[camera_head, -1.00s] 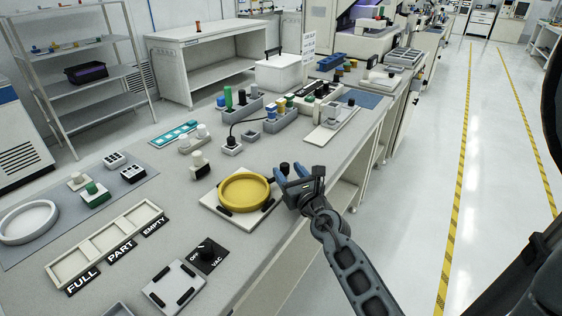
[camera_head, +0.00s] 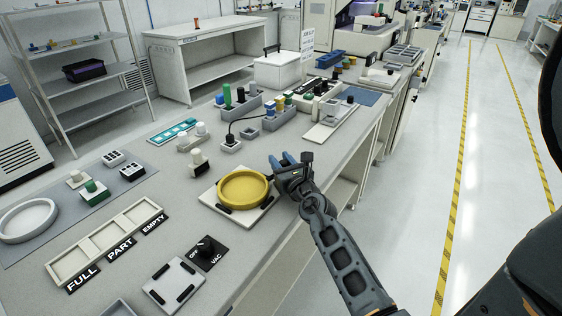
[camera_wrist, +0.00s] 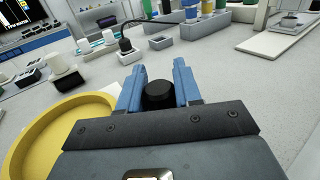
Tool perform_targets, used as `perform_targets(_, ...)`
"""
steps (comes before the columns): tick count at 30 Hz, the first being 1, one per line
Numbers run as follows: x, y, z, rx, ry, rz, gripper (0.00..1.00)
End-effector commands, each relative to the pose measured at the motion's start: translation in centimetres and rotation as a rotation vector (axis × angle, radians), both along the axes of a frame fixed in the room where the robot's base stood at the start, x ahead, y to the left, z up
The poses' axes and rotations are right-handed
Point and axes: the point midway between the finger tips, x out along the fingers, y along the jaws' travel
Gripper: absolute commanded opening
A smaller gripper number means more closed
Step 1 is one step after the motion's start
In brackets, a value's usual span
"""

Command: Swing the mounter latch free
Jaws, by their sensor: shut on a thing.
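The mounter is a white plate (camera_head: 212,199) with a yellow ring (camera_head: 243,190) on it, near the front edge of the bench. The latch shows as a black knob (camera_wrist: 159,95) at the ring's right side in the wrist view. My gripper (camera_head: 283,163) is at the right of the ring, its blue fingers shut on the black knob, one on each side. In the wrist view the yellow ring (camera_wrist: 60,135) is at the lower left. The latch's lower part is hidden behind my gripper.
A black OFF/VAC dial (camera_head: 207,250) and a white plate with black pads (camera_head: 174,284) lie nearer. A white-knobbed block (camera_head: 198,163) stands left of the ring. Several coloured holders (camera_head: 262,118) stand behind. Bare bench lies between them and my gripper.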

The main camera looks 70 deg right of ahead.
Motion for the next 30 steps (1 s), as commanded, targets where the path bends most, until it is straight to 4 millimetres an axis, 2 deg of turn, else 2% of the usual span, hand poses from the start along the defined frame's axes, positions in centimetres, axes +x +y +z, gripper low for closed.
perform_targets(1,-0.01,0.01,0.0,0.0,0.0,0.0,0.22)
perform_targets(7,-0.01,0.01,0.0,0.0,0.0,0.0,0.03)
perform_targets(20,0.06,0.08,-0.45,-0.001,-0.003,0.082,0.03)
perform_targets(30,0.28,0.37,-0.54,-0.004,-0.003,0.337,0.03)
